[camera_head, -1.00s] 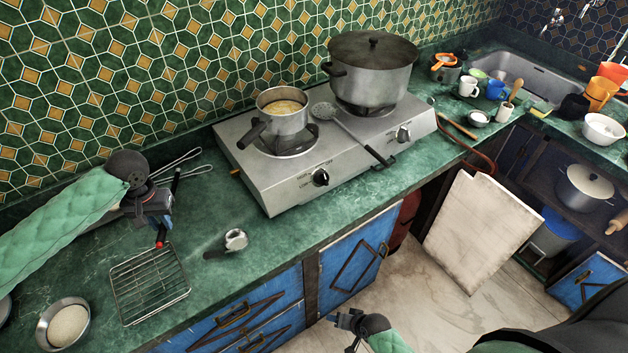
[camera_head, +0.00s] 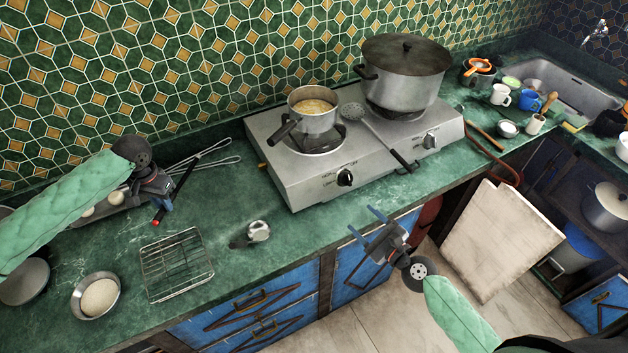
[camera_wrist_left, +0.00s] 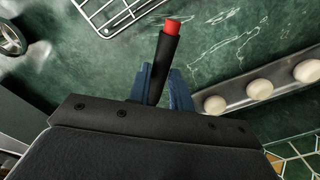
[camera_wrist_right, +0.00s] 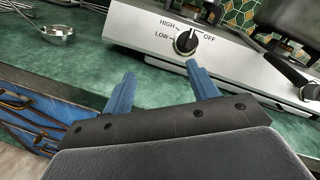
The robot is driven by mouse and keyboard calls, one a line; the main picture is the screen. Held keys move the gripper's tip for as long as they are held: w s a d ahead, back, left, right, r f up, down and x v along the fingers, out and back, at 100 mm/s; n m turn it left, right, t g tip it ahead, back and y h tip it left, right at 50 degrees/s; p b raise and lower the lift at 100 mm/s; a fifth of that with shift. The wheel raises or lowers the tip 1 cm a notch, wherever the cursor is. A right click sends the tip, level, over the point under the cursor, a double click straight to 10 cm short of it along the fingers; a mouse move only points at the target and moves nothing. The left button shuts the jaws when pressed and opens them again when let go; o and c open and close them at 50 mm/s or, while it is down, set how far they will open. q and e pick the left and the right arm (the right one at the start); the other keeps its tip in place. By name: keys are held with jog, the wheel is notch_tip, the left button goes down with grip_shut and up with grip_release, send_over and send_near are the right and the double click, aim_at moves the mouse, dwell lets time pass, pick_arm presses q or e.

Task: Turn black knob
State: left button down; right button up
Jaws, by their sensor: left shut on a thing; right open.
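The black knob (camera_head: 345,177) is on the front face of the silver gas hotplate (camera_head: 300,188), below the small pot. It also shows in the right wrist view (camera_wrist_right: 186,42), with HIGH and LOW to its left and OFF to its right. My right gripper (camera_head: 364,223) is open and empty, in front of the counter edge and apart from the knob. In the right wrist view its fingertips (camera_wrist_right: 160,72) are below the knob. My left gripper (camera_head: 166,200) is shut on a black stick with a red tip (camera_wrist_left: 168,55), above the counter at the left.
A second knob (camera_head: 430,141) is on the hotplate's right part. A small pot (camera_head: 312,122) and a large lidded pot (camera_head: 403,75) stand on the burners. A skimmer (camera_head: 385,140) lies between them. A wire rack (camera_head: 177,265) and a small metal ladle (camera_head: 258,231) lie on the counter.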

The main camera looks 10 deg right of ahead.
aim_at(351, 185)
pick_arm(q)
jog(key=shift+a, duration=0.2)
jog(key=shift+r, duration=0.2)
notch_tip(351, 185, up, 4)
jog(key=p, duration=0.4)
pick_arm(e)
jog(key=w+m, duration=0.1)
jog(key=w, duration=0.3)
jog(key=w+r+m+h, duration=0.1)
jog(key=w+m, duration=0.1)
jog(key=w, duration=0.1)
jog(key=w+a+m+t, duration=0.1)
jog(key=w, duration=0.3)
jog(key=shift+w+r+m+h, duration=0.15)
jog(key=shift+w+m+h, duration=0.15)
jog(key=shift+h, duration=0.1)
jog(key=shift+w+a, duration=0.2)
jog(key=shift+w, duration=0.4)
jog(key=c, duration=1)
